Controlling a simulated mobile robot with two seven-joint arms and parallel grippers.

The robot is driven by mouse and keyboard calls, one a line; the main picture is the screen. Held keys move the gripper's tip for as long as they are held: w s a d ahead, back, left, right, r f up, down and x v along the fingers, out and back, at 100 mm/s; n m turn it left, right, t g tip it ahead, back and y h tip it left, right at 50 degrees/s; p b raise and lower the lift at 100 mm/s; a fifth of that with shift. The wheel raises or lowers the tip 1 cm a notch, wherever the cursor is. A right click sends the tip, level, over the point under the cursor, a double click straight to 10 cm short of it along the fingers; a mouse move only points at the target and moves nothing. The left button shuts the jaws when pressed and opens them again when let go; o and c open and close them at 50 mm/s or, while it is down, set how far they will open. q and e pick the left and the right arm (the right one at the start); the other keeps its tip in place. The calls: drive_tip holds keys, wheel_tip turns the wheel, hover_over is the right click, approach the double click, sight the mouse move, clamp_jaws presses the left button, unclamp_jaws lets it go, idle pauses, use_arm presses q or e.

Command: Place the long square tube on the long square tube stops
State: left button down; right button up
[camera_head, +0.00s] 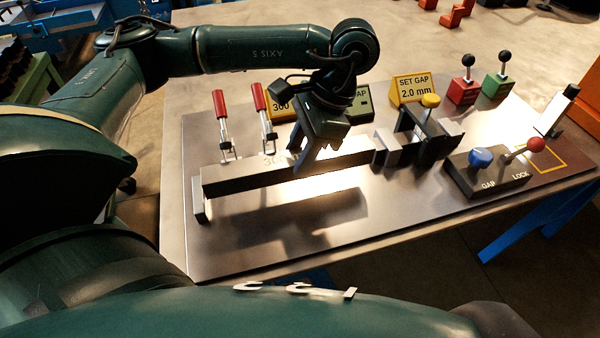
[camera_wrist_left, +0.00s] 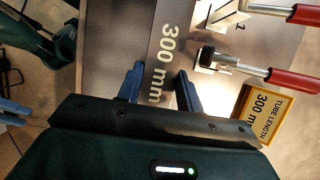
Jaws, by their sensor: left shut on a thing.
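The long square tube (camera_head: 240,179) is a grey bar marked 300 mm, lying lengthwise over the left and middle of the dark plate. My left gripper (camera_head: 303,160) is shut across its middle from above. In the left wrist view the fingers (camera_wrist_left: 160,92) are on both sides of the tube (camera_wrist_left: 167,35), by its printed length. A light metal stop (camera_head: 199,205) is at the tube's left end, and metal blocks (camera_head: 386,150) are at its right end. I cannot tell whether the tube touches its supports or hangs just above.
Two red-handled clamps (camera_head: 221,115) stand behind the tube. Yellow signs, one reading SET GAP 2.0 mm (camera_head: 412,88), stand at the back. A control box (camera_head: 487,178) with blue knob and red lever is at right. The plate (camera_head: 350,235) in front is clear.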

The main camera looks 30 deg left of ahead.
use_arm(q)
wheel_tip(320, 180, down, 5)
drive_tip(key=shift+f, duration=0.15)
idle(0.3)
drive_tip(key=shift+f, duration=0.15)
drive_tip(key=c, duration=0.9)
unclamp_jaws()
